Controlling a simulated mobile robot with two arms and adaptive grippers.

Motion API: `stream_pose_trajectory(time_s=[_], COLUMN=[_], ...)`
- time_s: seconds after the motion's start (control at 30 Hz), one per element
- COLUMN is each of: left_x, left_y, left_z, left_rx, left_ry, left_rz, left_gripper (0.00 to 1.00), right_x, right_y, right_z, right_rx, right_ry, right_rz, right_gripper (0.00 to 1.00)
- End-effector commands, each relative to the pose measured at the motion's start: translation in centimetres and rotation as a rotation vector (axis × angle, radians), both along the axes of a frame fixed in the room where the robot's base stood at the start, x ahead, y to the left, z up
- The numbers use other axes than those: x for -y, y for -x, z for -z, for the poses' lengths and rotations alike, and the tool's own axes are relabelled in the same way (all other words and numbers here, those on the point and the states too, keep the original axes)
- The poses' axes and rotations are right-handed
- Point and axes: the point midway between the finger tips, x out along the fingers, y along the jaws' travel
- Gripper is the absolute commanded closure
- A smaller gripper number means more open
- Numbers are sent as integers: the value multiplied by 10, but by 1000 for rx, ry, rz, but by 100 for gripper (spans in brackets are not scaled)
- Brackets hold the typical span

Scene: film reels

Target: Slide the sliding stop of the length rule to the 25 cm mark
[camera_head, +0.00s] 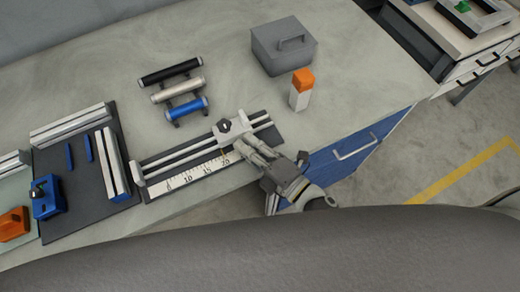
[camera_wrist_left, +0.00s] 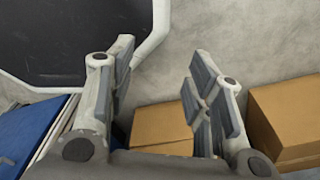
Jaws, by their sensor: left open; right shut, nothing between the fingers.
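The length rule (camera_head: 184,173) lies along the front of the bench, a white scale with marks 5 to 20 readable beside two rails. My left gripper (camera_wrist_left: 160,85) is open and empty in the left wrist view, above the floor, away from the rule.
Behind the rule lie black, silver and blue rollers (camera_head: 185,108). An orange-capped white bottle (camera_head: 299,98) and a grey box (camera_head: 284,50) stand to the right. A dark board with rails (camera_head: 75,190) lies left. Cardboard boxes (camera_wrist_left: 162,125) stand below my left gripper.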

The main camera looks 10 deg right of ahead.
Motion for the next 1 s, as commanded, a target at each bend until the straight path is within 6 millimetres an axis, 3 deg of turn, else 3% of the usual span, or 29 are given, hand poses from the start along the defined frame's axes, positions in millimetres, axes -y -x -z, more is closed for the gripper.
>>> stream_pose_trajectory(time_s=[0.27, 0.67, 0.77, 1.0], left_x=[-8, -8, -9, -8], left_y=[-21, -13, -11, -10], left_z=[-10, -9, -9, -11], left_rx=[32, 21, 16, 15], left_ry=[-8, -9, -9, -10], left_rz=[-4, -5, -4, -4], left_gripper=[53, 53, 53, 53], right_x=[-15, -16, -10, 26], right_y=[-20, -22, -23, -35], right_z=[0, 1, 1, 1], right_rx=[-1, -1, -1, -1], right_ry=[1, 1, 2, 4], right_rz=[0, 0, 1, 1], right_gripper=[100, 100, 100, 100])
